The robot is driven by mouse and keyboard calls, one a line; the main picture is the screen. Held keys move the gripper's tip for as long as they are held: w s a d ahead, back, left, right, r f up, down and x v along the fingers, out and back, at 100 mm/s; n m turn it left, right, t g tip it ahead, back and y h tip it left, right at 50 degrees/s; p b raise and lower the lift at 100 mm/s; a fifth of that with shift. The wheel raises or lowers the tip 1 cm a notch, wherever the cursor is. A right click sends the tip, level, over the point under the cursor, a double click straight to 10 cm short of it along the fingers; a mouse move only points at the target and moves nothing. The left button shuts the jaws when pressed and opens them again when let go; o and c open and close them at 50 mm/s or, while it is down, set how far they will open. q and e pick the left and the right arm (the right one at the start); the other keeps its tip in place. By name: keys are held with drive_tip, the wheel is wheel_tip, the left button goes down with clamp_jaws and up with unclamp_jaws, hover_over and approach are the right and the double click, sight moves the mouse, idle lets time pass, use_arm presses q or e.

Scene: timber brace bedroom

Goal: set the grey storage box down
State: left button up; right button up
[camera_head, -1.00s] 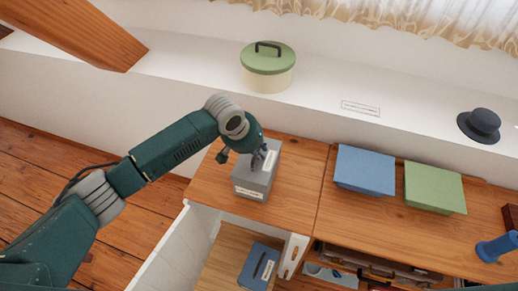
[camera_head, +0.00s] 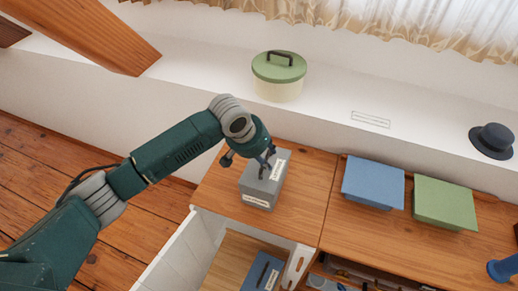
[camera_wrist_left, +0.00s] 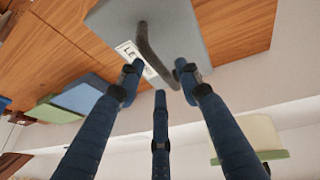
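The grey storage box (camera_head: 262,188) stands on the left part of the wooden top, above an open drawer. White labels show on its lid and front. In the left wrist view, the box's grey lid (camera_wrist_left: 215,28) and its dark bar handle (camera_wrist_left: 150,48) show close up. My left gripper (camera_head: 250,160) is at the lid, beside the handle. Its three blue fingers (camera_wrist_left: 160,85) are spread apart, with the handle's near end between their tips. I see no finger closed on the handle.
The wooden top (camera_head: 310,190) also holds a blue box (camera_head: 373,183) and a green box (camera_head: 444,204). A round cream box with green lid (camera_head: 279,72) and a dark hat (camera_head: 492,140) are on the white ledge (camera_head: 340,95). The open drawer (camera_head: 228,262) holds a blue item (camera_head: 262,272).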

use_arm(q)
drive_tip(key=b+v, duration=0.1)
drive_tip(key=v, duration=0.8)
drive_tip(key=shift+s, duration=0.1)
